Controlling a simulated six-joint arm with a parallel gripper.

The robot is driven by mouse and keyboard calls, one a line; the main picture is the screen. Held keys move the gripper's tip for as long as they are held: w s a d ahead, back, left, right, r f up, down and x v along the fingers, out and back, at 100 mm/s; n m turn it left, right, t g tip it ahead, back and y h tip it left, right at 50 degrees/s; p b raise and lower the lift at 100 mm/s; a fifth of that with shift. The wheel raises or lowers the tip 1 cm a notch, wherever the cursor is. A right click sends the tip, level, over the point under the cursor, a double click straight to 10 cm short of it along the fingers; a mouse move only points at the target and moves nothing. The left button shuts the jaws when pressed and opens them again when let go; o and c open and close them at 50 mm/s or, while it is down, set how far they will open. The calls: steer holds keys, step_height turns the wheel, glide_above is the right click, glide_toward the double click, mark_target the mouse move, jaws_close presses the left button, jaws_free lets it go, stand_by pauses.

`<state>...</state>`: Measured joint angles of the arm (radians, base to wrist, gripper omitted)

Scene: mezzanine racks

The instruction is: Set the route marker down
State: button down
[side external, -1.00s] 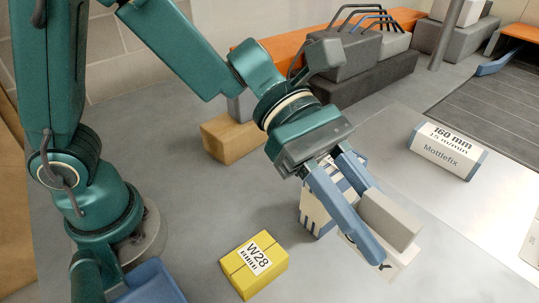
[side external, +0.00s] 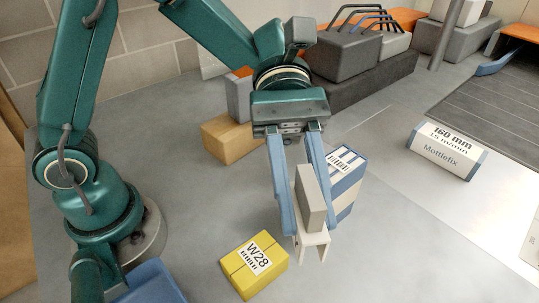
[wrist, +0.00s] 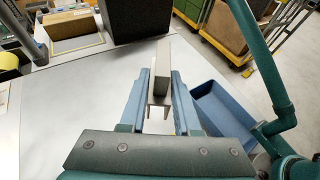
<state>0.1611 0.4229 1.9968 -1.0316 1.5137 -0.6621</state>
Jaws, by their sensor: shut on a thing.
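The route marker, a grey slab (side external: 311,198) with a white forked foot (side external: 313,243), is between the fingers of my gripper (side external: 311,222). It also shows in the wrist view (wrist: 161,72), between the two blue fingers (wrist: 160,88). My gripper is shut on it. The slab stands roughly upright, with the fork's legs pointing down. Whether the legs touch the grey table (side external: 400,255) cannot be told. The fingers cover part of the slab's sides.
A yellow W28 box (side external: 254,264) lies to the left of the marker. A blue-and-white striped box (side external: 346,178) stands close behind at the right. A white Mottlefix block (side external: 447,152) is farther right. A blue bin (side external: 147,284) is at front left. The table front right is clear.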

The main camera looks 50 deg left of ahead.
steer(key=s+a+f+m+g+y, duration=0.1)
steer(key=a+f+m+g+y, duration=0.25)
steer(key=a+m+y, duration=0.55)
steer(key=s+a+f+m+g+y, duration=0.2)
steer(key=a+f+m+y, duration=0.2)
steer(key=a+m+y, duration=0.55)
steer(key=a+r+m+t+y, duration=0.3)
steer(key=a+r+m+t, duration=0.35)
steer(key=a, duration=0.65)
steer(key=a+r+m+t+y, duration=0.45)
steer(key=a+r+t, duration=0.2)
steer(key=a, duration=0.65)
steer(key=shift+g+h, duration=0.25)
steer(key=shift+h, duration=0.25)
steer(key=shift+w+f, duration=0.2)
steer(key=shift+f, duration=11.15)
steer(key=c, duration=0.6)
jaws_free()
steer(key=shift+f, duration=0.1)
